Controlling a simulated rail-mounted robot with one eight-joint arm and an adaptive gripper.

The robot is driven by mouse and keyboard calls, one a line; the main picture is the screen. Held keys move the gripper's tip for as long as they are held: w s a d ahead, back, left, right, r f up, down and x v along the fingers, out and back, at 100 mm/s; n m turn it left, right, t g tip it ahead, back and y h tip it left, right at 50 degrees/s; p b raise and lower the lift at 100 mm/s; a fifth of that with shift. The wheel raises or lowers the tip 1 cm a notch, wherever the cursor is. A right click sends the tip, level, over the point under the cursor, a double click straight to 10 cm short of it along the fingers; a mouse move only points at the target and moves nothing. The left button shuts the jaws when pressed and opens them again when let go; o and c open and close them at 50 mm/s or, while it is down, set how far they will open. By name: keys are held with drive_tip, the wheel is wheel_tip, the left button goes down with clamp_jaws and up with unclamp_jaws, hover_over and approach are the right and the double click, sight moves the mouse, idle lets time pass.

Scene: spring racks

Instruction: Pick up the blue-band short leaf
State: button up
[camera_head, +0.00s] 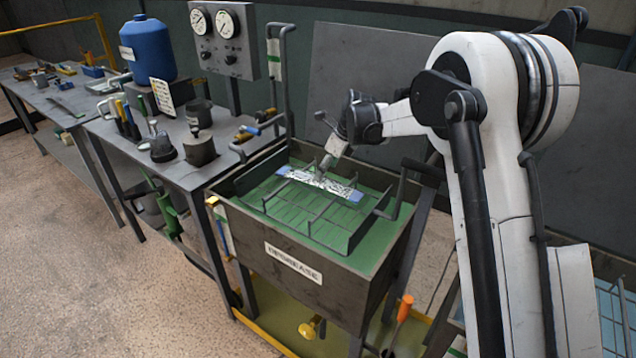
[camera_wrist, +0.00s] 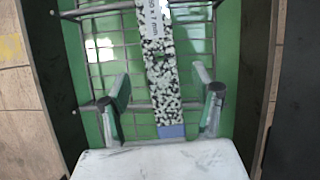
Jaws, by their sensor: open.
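The blue-band short leaf (camera_head: 325,183) is a black-and-white speckled flat strip with blue end bands. It lies in a wire basket (camera_head: 310,226) in the tank marked DEGREASE (camera_head: 305,285). In the wrist view the leaf (camera_wrist: 165,90) runs up the middle, with a white size label near the top and a blue band (camera_wrist: 172,131) at the near end. My gripper (camera_wrist: 160,77) is open, one finger on each side of the leaf. In the head view my gripper (camera_head: 322,172) is over the leaf's middle. I cannot tell its exact height above the leaf.
The basket's upright handles (camera_head: 398,190) and the tank's walls surround the leaf. Green shows beneath the wires. A workbench (camera_head: 185,165) at left holds a blue drum (camera_head: 148,48), dark cups and tools. A gauge panel (camera_head: 223,40) stands behind. An orange-handled tool (camera_head: 404,308) hangs by the tank.

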drive_tip(key=shift+x, duration=2.8)
drive_tip(key=shift+w+a+r, duration=0.1)
drive_tip(key=shift+a+r, duration=0.05)
drive_tip(key=shift+a, duration=0.05)
drive_tip(key=shift+c, duration=0.5)
clamp_jaws()
